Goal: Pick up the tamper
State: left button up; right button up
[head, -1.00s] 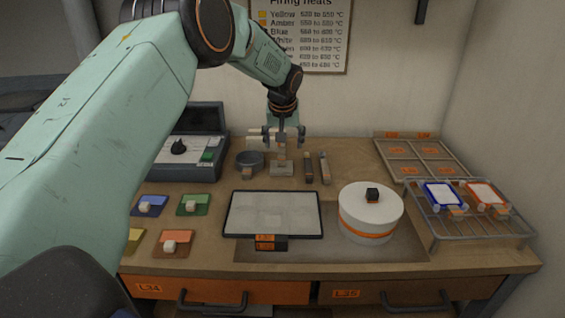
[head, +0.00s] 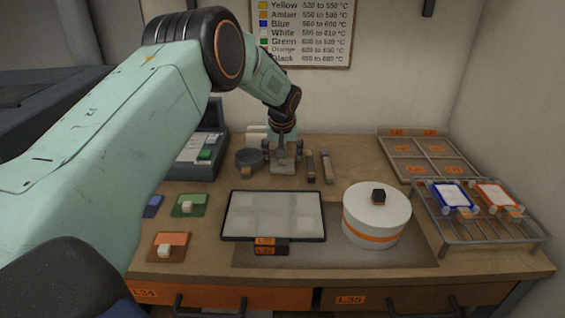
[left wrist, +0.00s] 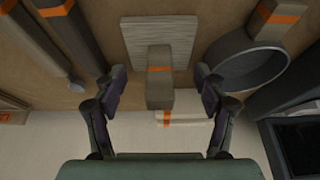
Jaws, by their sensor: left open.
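The tamper, a flat grey block with an upright handle, stands on the wooden bench at the back in the head view (head: 284,169). In the left wrist view its plate (left wrist: 158,36) and orange-banded handle (left wrist: 160,88) are at the centre. My left gripper (head: 283,152) is open right above the tamper. In the left wrist view its two fingers (left wrist: 160,84) are on either side of the handle, with a gap on each side. The lower handle is partly hidden in the head view. My right gripper is not in view.
A round grey dish (head: 249,158) stands close left of the tamper, and two bar-like tools (head: 327,167) lie close right. In front are a light panel (head: 230,215) and a white lidded pot (head: 376,220). A wire rack (head: 462,230) is at right.

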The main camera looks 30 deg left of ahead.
pick_arm(q)
jog(key=shift+w+a+f, duration=0.2)
jog(key=shift+w+f, duration=0.1)
jog(key=shift+f, duration=0.35)
jog(key=shift+c, duration=0.3)
jog(key=shift+r, duration=0.1)
jog(key=c, duration=0.8)
jog(key=shift+c, duration=0.2)
notch_tip(320, 180, up, 10)
